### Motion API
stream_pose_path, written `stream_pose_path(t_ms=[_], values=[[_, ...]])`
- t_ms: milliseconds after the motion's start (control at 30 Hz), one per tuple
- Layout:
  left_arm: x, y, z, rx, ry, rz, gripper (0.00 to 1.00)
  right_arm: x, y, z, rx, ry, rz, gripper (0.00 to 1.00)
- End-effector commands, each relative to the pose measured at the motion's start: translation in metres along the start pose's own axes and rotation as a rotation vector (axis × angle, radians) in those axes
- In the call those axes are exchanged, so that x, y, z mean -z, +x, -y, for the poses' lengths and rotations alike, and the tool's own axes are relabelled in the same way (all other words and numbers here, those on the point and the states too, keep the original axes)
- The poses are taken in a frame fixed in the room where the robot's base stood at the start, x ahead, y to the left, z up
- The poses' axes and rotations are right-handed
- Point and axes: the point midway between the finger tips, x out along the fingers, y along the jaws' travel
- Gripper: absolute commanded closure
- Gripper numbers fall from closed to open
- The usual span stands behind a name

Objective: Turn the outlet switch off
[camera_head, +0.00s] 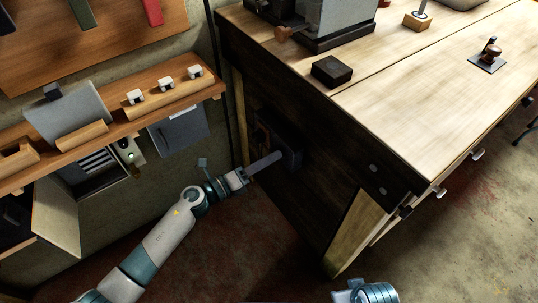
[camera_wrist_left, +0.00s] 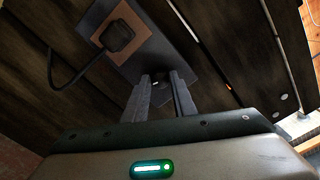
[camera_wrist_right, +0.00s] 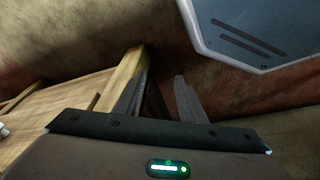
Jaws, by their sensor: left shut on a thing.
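The outlet is a dark grey plate (camera_wrist_left: 172,48) on the dark wooden side of the workbench; it also shows in the head view (camera_head: 291,146). A black plug (camera_wrist_left: 118,36) with a cord sits in a tan-framed socket on it. My left gripper (camera_wrist_left: 161,80) is at the lower part of the plate, its fingers on either side of the small switch (camera_wrist_left: 160,86), and is shut on it. The fingers and shadow hide most of the switch, so its position is unclear. My right gripper (camera_wrist_right: 158,78) is open and empty, away from the outlet.
The workbench top (camera_head: 430,100) overhangs the outlet side. A wooden shelf (camera_head: 110,125) with several small items runs along the left wall. A wooden bench leg (camera_head: 352,232) stands right of the outlet. The floor (camera_head: 235,250) near my left arm is clear.

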Motion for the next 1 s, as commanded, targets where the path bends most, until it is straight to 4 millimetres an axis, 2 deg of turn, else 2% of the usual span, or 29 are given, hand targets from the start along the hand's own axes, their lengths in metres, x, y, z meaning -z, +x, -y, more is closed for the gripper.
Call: stream_pose_path(t_ms=[200, 433, 667, 1000], values=[[-0.002, -0.001, 0.001, -0.003, -0.156, 0.000, 0.98, -0.006, 0.037, 0.000, 0.004, -0.001, 0.008, 0.63], [-0.001, -0.001, 0.000, -0.002, -0.278, 0.000, 0.98, -0.014, 0.065, 0.000, 0.006, -0.001, 0.009, 0.63], [0.000, -0.001, -0.001, -0.002, -0.326, 0.000, 0.98, -0.018, 0.076, 0.000, 0.006, -0.001, 0.010, 0.63], [0.000, -0.001, -0.002, -0.002, -0.331, 0.000, 0.98, -0.018, 0.077, 0.000, 0.006, -0.001, 0.009, 0.63]])
